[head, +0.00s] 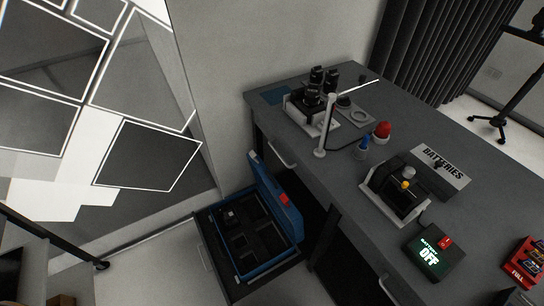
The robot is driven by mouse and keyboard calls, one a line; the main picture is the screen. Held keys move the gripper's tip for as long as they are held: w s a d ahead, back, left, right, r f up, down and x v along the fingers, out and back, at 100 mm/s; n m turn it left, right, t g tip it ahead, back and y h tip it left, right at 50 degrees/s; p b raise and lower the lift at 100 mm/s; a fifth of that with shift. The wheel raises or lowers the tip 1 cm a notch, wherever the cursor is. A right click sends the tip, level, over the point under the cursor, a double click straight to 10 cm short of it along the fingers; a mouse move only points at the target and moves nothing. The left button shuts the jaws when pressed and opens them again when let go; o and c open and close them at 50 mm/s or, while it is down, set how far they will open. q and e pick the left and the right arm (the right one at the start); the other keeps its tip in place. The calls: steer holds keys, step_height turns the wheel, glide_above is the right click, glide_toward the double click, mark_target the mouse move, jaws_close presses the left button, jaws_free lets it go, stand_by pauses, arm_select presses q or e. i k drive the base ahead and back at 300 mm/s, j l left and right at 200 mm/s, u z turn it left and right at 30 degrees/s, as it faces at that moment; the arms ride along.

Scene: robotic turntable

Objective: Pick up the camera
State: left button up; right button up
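A black object that looks like a camera (312,97) sits in a pale holder (294,112) at the far left end of the dark desk. Several black lens-like cylinders (332,77) stand just behind it. An open blue case (288,218) with dark foam compartments lies low beside the desk. Neither of my grippers shows in the head view.
A red "FULL" box (524,262) stands at right.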

mark_target(226, 212)
steer(key=u, duration=0.75)
